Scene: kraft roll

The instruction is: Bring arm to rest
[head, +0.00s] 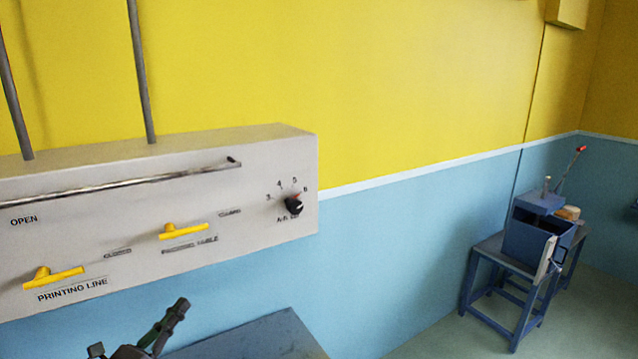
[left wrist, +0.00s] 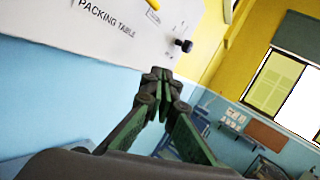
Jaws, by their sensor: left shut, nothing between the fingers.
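My left gripper (head: 180,306) shows at the lower left of the head view, dark with green links, below the control panel (head: 250,165) and apart from it. In the left wrist view its fingertips (left wrist: 158,75) are together with nothing between them. The grey panel carries a yellow lever (head: 52,275) over the words PRINTING LINE. A second yellow lever (head: 183,231) and a black dial knob (head: 293,205) sit further right. The knob also shows in the left wrist view (left wrist: 184,45), beyond the fingertips. My right gripper is in neither view.
A dark tabletop (head: 255,338) lies under the panel at the bottom. A blue machine (head: 535,228) stands on a blue stand at the right, with open floor (head: 430,335) before it. A window (left wrist: 275,80) and a pinboard (left wrist: 265,134) are on the far wall.

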